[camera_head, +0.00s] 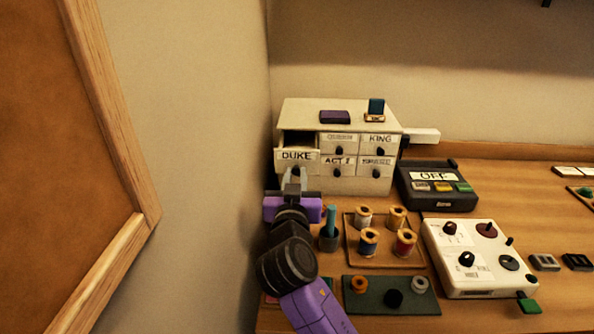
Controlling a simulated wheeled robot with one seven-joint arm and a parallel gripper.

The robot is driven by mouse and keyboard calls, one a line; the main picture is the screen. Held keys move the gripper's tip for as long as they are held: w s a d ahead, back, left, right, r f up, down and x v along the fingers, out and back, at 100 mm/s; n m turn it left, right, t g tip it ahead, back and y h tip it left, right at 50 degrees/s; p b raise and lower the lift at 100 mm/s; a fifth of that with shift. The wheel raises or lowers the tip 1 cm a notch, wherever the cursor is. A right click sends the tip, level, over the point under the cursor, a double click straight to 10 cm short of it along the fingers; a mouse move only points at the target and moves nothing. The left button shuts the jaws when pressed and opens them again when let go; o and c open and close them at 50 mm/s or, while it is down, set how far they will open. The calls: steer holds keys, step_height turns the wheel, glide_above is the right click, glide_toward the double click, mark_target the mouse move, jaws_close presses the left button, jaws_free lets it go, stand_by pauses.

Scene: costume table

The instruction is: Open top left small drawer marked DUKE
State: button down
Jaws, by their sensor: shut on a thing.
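A small cream cabinet (350,186) with several labelled drawers stands at the back left of the table against the wall. The DUKE drawer (296,156) at the top left is pulled out, with a dark opening showing above and behind its front. My gripper (295,180) is in front of this drawer, just below its label, shut on the drawer's knob. The knob itself is mostly hidden by the fingers. The drawers marked QUEEN (339,139), KING (377,139) and ACT 1 (338,161) are flush with the cabinet.
A tray of thread spools (383,261) and a small cup (329,241) stand right of my arm. A dark OFF box (437,187) and a white control panel (474,277) are farther right. The wall is close on the left.

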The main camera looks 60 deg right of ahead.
steer(key=shift+v, duration=0.95)
steer(key=c, duration=1.3)
jaws_free()
steer(key=shift+a, duration=0.1)
steer(key=b+v, duration=0.1)
steer(key=v, duration=0.6)
steer(key=shift+s+a+b, duration=0.2)
steer(key=shift+s+b, duration=0.05)
steer(key=shift+b, duration=0.15)
steer(key=shift+a, duration=0.1)
